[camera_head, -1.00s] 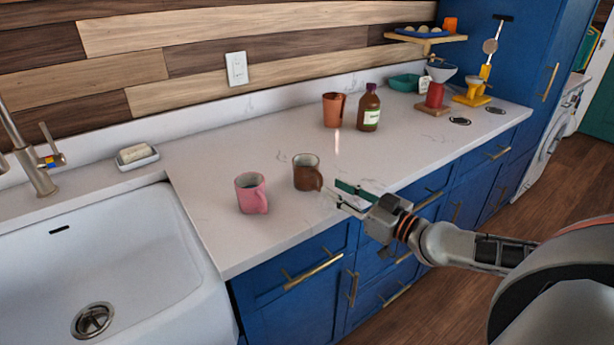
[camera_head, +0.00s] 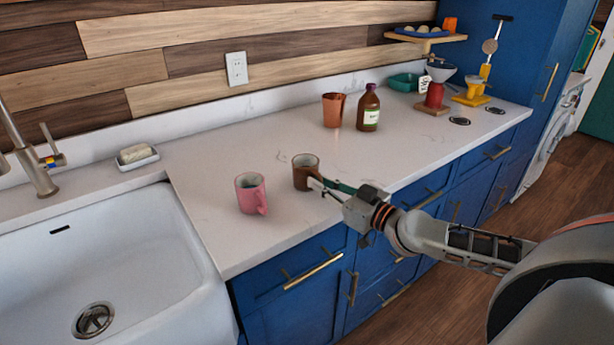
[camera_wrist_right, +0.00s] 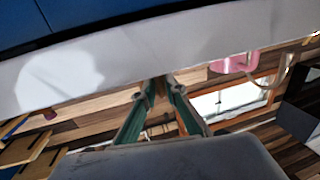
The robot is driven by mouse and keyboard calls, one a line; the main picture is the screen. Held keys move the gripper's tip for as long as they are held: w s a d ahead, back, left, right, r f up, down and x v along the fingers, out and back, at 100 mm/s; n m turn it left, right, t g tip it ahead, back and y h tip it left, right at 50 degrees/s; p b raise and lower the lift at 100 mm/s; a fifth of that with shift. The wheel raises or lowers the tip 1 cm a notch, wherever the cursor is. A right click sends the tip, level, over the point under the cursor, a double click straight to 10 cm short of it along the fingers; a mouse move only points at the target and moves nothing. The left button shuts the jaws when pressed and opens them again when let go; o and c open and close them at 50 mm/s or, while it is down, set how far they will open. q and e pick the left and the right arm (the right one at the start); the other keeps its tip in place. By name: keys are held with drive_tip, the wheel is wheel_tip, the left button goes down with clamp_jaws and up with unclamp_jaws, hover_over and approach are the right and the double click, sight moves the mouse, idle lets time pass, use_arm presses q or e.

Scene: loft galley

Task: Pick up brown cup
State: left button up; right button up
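The brown cup (camera_head: 305,168) stands upright on the white counter in the head view, its handle side covered by my right gripper. My right gripper (camera_head: 316,184) reaches in from the right, its fingertips at the cup's handle. In the right wrist view its two green fingers (camera_wrist_right: 163,88) are close together with a narrow brown strip between their tips, and they look shut on the handle. The cup's body cannot be made out clearly there. My left gripper is not in view.
A pink mug (camera_head: 250,194) stands just left of the brown cup and also shows in the wrist view (camera_wrist_right: 234,63). A copper-coloured cup (camera_head: 332,110) and a brown bottle (camera_head: 368,108) stand behind. The sink (camera_head: 110,260) is at the left. The counter's front edge is close.

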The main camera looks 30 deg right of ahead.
drive_tip(key=shift+r, duration=0.3)
clamp_jaws()
drive_tip(key=shift+r+p, duration=0.55)
drive_tip(key=shift+r, duration=0.6)
wheel_tip(320, 180, up, 17)
drive_tip(key=p, duration=0.6)
drive_tip(key=shift+r, duration=0.1)
idle(0.3)
drive_tip(key=shift+w, duration=0.1)
idle(0.7)
